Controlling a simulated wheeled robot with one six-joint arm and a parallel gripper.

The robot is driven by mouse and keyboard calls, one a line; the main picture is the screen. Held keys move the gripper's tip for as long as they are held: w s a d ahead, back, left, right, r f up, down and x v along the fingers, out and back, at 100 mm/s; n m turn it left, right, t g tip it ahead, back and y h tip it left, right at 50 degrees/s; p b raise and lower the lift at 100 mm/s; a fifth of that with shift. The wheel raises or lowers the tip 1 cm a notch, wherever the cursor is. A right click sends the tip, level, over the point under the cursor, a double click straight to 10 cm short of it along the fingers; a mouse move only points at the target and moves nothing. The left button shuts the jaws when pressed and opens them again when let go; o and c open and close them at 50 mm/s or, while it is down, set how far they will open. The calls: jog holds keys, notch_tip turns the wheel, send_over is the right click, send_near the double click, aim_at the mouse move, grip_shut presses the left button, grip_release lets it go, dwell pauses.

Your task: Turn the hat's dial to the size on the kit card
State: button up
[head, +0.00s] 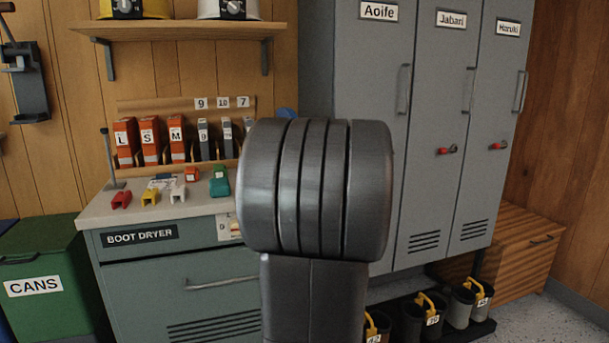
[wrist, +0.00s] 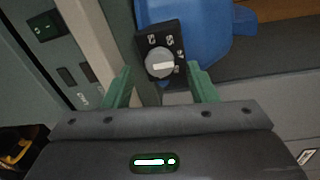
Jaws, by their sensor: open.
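The blue hat (wrist: 205,25) is at the top of the wrist view. Its black dial plate (wrist: 174,30) carries small white size marks, too blurred to read surely. The round grey dial (wrist: 152,58) has a white bar lying roughly level, its right end near the lowest right mark. My gripper (wrist: 160,69) is open, its green fingers either side of the dial with gaps; I cannot tell its height above it. In the head view a bit of the blue hat (head: 286,113) shows behind my arm, which hides my gripper. I cannot surely identify the kit card.
A boot dryer (head: 190,255) stands left, with coloured clips on top and labelled boxes (head: 150,140) behind. Grey lockers (head: 370,75) stand right, boots (head: 460,308) below. A green cans bin (head: 40,260) is far left.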

jog(key=v, duration=1.2)
jog(key=x, duration=1.3)
jog(key=shift+w, duration=0.35)
jog(key=shift+a, duration=0.1)
